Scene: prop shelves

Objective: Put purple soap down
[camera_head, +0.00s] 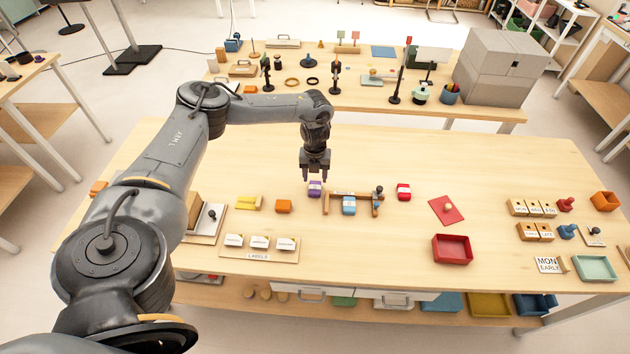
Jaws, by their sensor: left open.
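The purple soap (315,188), a small block with a pale band, rests on the wooden table just left of a brown wooden frame (346,193). My left gripper (315,179) points straight down right above the soap, with its two fingers open. The fingertips are close to the soap's top; I cannot tell whether they touch it. A blue soap (348,206) with a pale band is at the wooden frame. A red soap (404,192) with a pale band lies to the right. My right gripper is not in view.
An orange block (283,206) and a yellow piece (248,203) lie left of the soap. A labels board (258,247) is at the front left, and a red tray (453,249) at the front right. The table (350,255) is clear in front of the frame.

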